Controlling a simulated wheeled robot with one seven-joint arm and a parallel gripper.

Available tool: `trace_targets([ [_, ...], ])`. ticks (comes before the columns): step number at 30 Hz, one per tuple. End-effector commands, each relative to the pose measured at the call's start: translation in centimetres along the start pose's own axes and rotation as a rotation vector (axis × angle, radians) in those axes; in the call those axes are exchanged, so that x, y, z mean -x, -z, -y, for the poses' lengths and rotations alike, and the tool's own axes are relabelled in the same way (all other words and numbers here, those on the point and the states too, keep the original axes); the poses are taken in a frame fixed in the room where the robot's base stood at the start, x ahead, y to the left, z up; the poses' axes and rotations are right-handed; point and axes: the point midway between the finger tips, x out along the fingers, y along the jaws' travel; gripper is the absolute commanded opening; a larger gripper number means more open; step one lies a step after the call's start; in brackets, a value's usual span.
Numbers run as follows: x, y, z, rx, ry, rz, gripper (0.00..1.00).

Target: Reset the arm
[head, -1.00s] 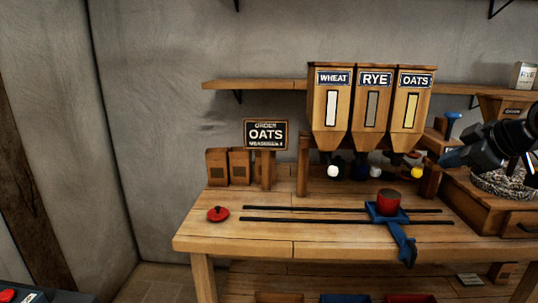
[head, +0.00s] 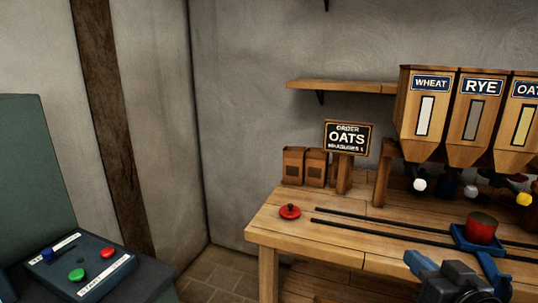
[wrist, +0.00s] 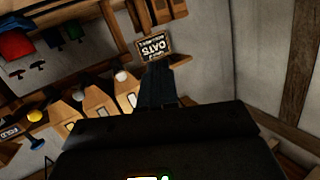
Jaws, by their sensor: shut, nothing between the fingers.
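My gripper (head: 417,262) shows at the lower right of the head view, in front of the bench's front edge. It is shut and empty. In the wrist view my gripper (wrist: 157,82) appears as dark closed fingers, with the order sign (wrist: 153,47) upside down beyond the tips. In the head view the order sign (head: 347,138) reads OATS. A red cup (head: 481,228) stands on a blue sliding carriage (head: 462,238) on the bench. Part of the carriage's handle is hidden behind my arm.
Hoppers for wheat (head: 427,115), rye (head: 483,118) and oats (head: 522,120) stand above. A console (head: 95,270) with coloured buttons is at left; floor shows between.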

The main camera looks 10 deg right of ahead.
Motion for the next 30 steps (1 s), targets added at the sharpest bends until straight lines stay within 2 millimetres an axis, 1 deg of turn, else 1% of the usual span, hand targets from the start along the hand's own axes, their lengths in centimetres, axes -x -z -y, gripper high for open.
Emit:
trace_targets([
  [1, 1.0, -1.8, 1.6, -0.033, -0.003, 0.007, 0.0],
  [5, 4.1, -5.5, 4.2, -0.091, -0.028, 0.011, 0.0],
  [6, 5.2, -6.5, 4.9, -0.104, -0.036, 0.014, 0.0],
  [8, 7.0, -8.1, 5.9, -0.117, -0.048, 0.022, 0.0],
  [11, 10.4, -10.4, 7.2, -0.128, -0.064, 0.035, 0.0],
  [12, 11.8, -11.3, 7.6, -0.128, -0.07, 0.041, 0.0],
  [14, 14.0, -12.4, 8.1, -0.122, -0.075, 0.05, 0.0],
  [16, 16.7, -13.5, 8.6, -0.11, -0.079, 0.061, 0.0],
  [20, 21.7, -14.9, 8.9, -0.068, -0.071, 0.079, 0.0],
  [21, 23.3, -15.1, 8.9, -0.051, -0.065, 0.083, 0.0],
  [23, 25.6, -15.2, 8.8, -0.022, -0.052, 0.089, 0.0],
  [24, 27.1, -15.2, 8.7, -0.002, -0.04, 0.092, 0.0],
  [27, 30.3, -14.9, 8.4, 0.05, -0.005, 0.096, 0.0],
  [30, 32.7, -14.3, 8.0, 0.095, 0.031, 0.095, 0.0],
])
